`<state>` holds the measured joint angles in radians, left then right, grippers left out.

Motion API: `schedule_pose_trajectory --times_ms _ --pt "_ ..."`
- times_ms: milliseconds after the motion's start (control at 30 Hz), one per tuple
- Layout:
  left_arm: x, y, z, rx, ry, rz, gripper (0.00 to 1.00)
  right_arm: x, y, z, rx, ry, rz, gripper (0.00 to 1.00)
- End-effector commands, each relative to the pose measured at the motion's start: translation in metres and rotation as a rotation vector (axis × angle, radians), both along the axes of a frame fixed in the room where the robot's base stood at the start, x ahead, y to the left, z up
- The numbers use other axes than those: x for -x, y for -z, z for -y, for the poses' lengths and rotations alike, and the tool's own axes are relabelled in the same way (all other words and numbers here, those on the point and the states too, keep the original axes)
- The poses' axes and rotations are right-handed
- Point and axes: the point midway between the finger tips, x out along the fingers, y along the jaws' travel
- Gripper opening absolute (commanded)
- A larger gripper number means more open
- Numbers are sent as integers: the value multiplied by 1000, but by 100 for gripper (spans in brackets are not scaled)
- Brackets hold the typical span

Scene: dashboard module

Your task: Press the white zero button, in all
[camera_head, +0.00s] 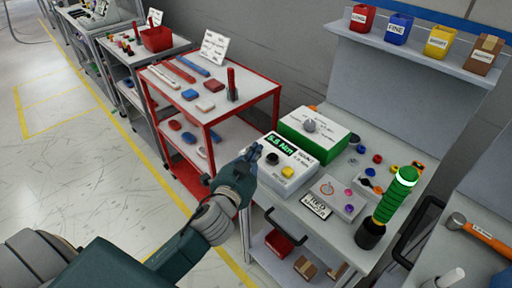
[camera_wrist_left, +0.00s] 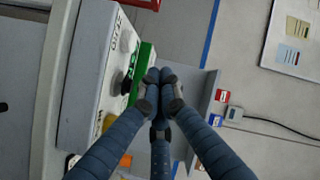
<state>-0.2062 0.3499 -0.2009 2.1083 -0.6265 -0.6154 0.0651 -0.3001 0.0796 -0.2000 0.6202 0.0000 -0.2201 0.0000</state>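The white dashboard module (camera_head: 268,172) stands on the grey workbench, with a green display (camera_head: 281,144) reading about 5.5 Nm. Its face carries a black knob (camera_head: 272,158) and a yellow button (camera_head: 287,172). In the left wrist view the gripper's fingertips (camera_wrist_left: 157,80) are together and hold nothing visible. There, the module (camera_wrist_left: 88,75), its black knob (camera_wrist_left: 121,83) and yellow button (camera_wrist_left: 108,122) lie to their left.
A green-and-white box (camera_head: 315,132) with a grey knob stands behind the module. A card (camera_head: 315,205), several small coloured buttons and a green-handled tool (camera_head: 397,195) are to the right. A red cart (camera_head: 207,115) stands to the left.

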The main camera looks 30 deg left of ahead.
Motion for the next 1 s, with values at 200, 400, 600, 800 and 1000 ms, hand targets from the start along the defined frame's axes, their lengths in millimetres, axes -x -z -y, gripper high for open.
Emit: schedule_pose_trajectory --times_ms 200,400,600,800,1000 --pt "-29 -92 33 -241 171 267 0 0 0 0 0 0 0 40" --pt "-33 -167 96 -581 411 523 0 0 1 0 0 0 0 40" --pt "-19 -177 166 -1133 769 684 0 0 2 0 0 0 0 40" --pt "-32 -113 140 -1710 1084 513 0 0 3 0 0 0 0 40" --pt "-51 -79 55 -2041 1224 185 0 0 3 0 0 0 0 40"
